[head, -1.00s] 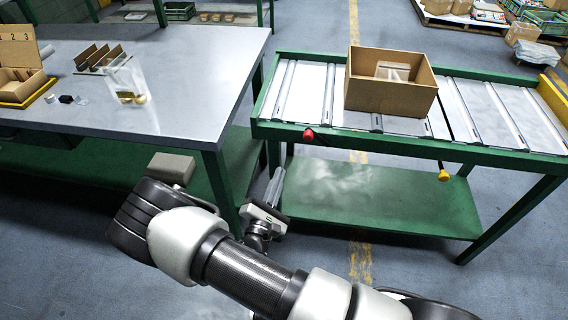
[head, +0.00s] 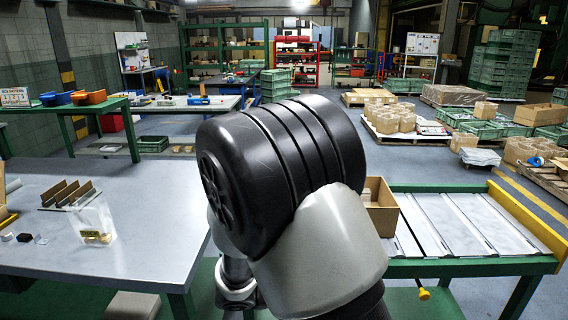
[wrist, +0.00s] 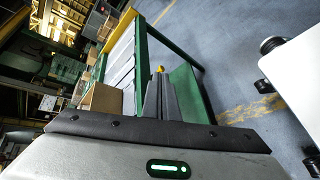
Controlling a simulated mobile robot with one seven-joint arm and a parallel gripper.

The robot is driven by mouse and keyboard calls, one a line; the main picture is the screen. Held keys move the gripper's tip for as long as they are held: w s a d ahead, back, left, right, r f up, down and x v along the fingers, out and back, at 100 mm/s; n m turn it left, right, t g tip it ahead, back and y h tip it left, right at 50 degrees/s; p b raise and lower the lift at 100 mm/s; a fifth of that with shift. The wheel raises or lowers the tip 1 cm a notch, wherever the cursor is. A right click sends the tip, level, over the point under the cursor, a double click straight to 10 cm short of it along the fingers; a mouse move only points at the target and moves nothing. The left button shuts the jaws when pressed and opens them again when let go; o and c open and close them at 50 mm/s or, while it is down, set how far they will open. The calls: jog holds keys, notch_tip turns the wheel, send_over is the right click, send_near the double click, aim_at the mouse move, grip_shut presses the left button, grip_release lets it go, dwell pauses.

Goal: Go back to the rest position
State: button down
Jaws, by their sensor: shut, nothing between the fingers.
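My gripper (wrist: 161,82) shows in the wrist view with its dark fingers together and nothing between them. It hangs in free air, with the green-framed roller conveyor (wrist: 128,45) beyond it. In the head view my raised arm fills the middle and the fingers cannot be seen. The open cardboard box (head: 381,212) stands on the roller conveyor (head: 465,225), partly hidden behind my arm. The box also shows in the wrist view (wrist: 104,98).
The grey table (head: 110,245) at left holds a clear bag (head: 94,222) with gold-coloured parts, brown dividers (head: 68,193) and small black and white pieces. A yellow stop (head: 527,221) closes the conveyor's right end. Farther back are shelves, pallets and green crates (head: 508,70).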

jog(key=s+d+r+m+g+y, duration=0.2)
jog(key=s+r+m+y, duration=0.6)
jog(key=s+r+y, duration=0.4)
notch_tip(320, 180, up, 23)
jog(key=s+a+m+t+p, duration=0.1)
jog(key=s+t+p, duration=0.1)
jog(key=p, duration=1.6)
jog(key=shift+s+a+f+t+y+p, duration=0.2)
jog(key=shift+a+t+y+p, duration=0.15)
jog(key=shift+t, duration=0.55)
